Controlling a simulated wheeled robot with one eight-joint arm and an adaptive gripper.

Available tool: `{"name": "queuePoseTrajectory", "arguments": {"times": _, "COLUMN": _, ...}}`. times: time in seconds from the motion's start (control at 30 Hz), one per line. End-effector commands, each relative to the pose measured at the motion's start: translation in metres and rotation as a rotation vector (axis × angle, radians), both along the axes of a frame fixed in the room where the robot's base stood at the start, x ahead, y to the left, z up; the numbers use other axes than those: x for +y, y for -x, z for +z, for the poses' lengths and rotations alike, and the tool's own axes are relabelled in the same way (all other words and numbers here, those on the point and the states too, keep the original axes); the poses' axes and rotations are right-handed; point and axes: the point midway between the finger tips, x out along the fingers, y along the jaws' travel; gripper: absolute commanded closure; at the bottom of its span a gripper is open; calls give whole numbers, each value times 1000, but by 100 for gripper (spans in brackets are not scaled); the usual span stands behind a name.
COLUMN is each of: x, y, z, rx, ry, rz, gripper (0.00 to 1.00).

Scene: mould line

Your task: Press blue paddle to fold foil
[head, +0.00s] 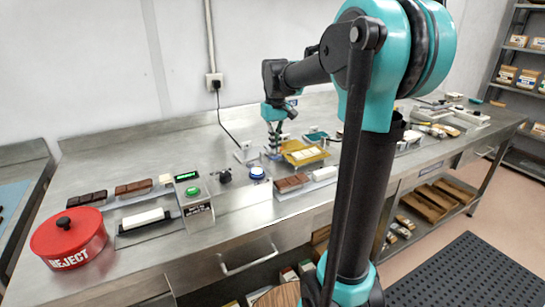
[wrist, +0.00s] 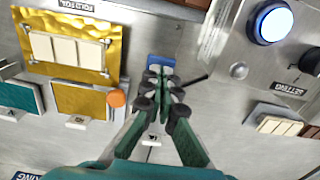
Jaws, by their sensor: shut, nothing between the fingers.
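The blue paddle (wrist: 161,61) shows in the wrist view just beyond my fingertips, partly covered by them. My gripper (wrist: 160,78) is shut and empty, its tips at the near edge of the paddle; I cannot tell whether they touch it. In the head view my gripper (head: 274,146) points down at the station, beside the foil. The gold foil (wrist: 107,18) lies flat and open with a white segmented bar (wrist: 65,50) on it, left of the paddle in the wrist view. The foil (head: 290,146) also shows in the head view.
A blue-lit round button (wrist: 270,22) and a black knob (wrist: 311,60) stand right of my gripper in the wrist view. An orange round piece (wrist: 116,98) sits near the foil. A red reject bin (head: 69,238) stands at the bench's left end.

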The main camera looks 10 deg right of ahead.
Motion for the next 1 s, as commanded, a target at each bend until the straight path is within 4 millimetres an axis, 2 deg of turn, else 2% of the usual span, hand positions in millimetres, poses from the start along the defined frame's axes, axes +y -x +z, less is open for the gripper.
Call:
{"name": "queuePoseTrajectory", "arguments": {"times": 0.57, "x": 0, "y": 0, "z": -1, "rx": 0, "ry": 0, "rz": 0, "gripper": 100}}
{"name": "queuePoseTrajectory", "arguments": {"times": 1.0, "x": 0, "y": 0, "z": -16, "rx": 0, "ry": 0, "rz": 0, "gripper": 100}}
